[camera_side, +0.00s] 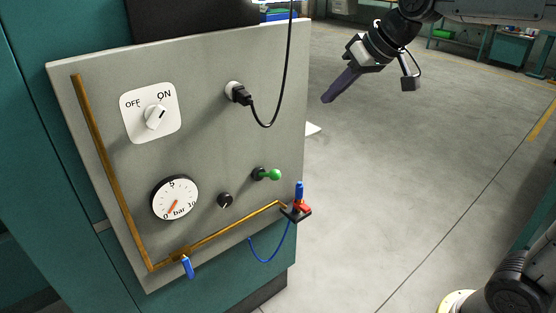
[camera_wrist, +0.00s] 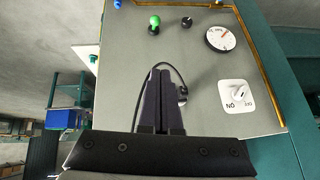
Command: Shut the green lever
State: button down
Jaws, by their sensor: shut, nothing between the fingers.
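The green lever (camera_side: 272,174) is on the grey panel (camera_side: 215,75), right of its middle. It has a black round base and a green knob that sticks out to the right in the side view. In the wrist view the green lever (camera_wrist: 154,22) is near the top, beyond my fingertips. My gripper (camera_side: 326,99) is in the air to the right of the panel and higher than the lever, clear of it. In the wrist view my gripper (camera_wrist: 161,72) has its two dark fingers together, with nothing between them.
A black plug with a hanging cable (camera_side: 271,124) is above the lever. The panel also carries an OFF/ON switch (camera_side: 155,116), a gauge (camera_side: 174,198), a small black knob (camera_side: 225,200), brass pipe (camera_side: 215,237) and a blue-handled valve (camera_side: 187,266). Open floor lies right of the panel.

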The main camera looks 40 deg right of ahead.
jog(key=w+f+g, duration=0.1)
jog(key=w+f, duration=1)
jog(key=w, duration=0.1)
jog(key=shift+w+d+m+g, duration=0.2)
jog(key=shift+d+m+g, duration=0.1)
jog(key=shift+d+g, duration=0.1)
jog(key=shift+f, duration=0.1)
send_over(269, 175)
jog(key=d, duration=0.3)
jog(key=f, duration=1.1)
jog(key=shift+s+a+f, duration=0.1)
jog(key=shift+s+a, duration=0.1)
jog(key=shift+s, duration=0.1)
jog(key=shift+s+a+f, duration=0.15)
jog(key=shift+s+f, duration=0.05)
jog(key=shift+f, duration=0.45)
jog(key=shift+s+f, duration=0.1)
jog(key=shift+s, duration=0.05)
